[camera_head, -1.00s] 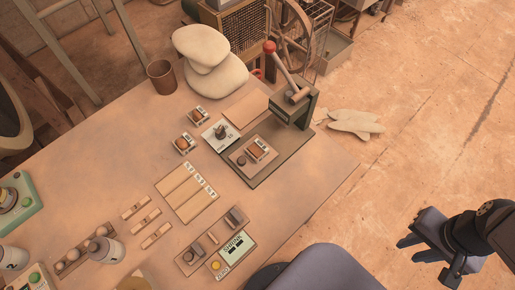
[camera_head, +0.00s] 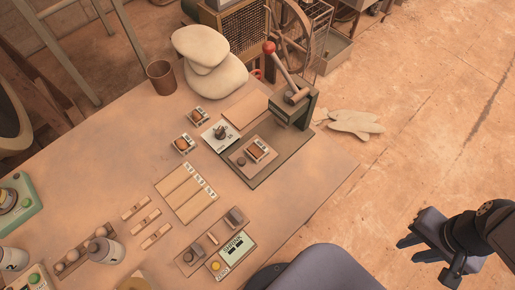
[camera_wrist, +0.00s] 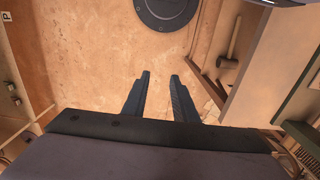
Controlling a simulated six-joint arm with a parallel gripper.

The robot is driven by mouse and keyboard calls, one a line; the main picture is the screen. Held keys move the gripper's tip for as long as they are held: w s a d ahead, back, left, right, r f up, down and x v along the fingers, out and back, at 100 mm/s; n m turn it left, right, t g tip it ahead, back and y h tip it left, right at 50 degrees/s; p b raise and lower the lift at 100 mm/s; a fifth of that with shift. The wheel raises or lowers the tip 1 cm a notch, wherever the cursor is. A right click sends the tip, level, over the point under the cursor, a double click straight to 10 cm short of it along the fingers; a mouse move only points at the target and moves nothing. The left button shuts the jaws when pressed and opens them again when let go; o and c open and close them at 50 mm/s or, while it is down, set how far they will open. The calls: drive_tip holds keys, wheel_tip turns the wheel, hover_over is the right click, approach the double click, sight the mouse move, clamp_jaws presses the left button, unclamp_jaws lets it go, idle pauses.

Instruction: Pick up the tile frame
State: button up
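I cannot tell for certain which piece is the tile frame. One small pale frame with an orange-brown piece and a printed label (camera_head: 257,151) sits on the dark base plate of the press. Two similar small labelled pieces lie left of the press, one upper (camera_head: 198,115) and one lower (camera_head: 185,144). My gripper (camera_head: 403,249) hangs over the floor at the lower right, well clear of the table. In the wrist view its two dark fingers (camera_wrist: 159,76) stand apart with nothing between them. None of the small labelled pieces can be made out in the wrist view.
The press (camera_head: 302,108) has a red-knobbed lever (camera_head: 270,47). A brown cup (camera_head: 161,77) and pale sacks (camera_head: 216,84) stand behind. A striped board (camera_head: 187,192), wooden strips (camera_head: 146,222) and a SHRINK gauge (camera_head: 231,251) lie in front.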

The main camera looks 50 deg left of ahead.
drive_tip(key=o, duration=1.1)
drive_tip(key=shift+c, duration=0.2)
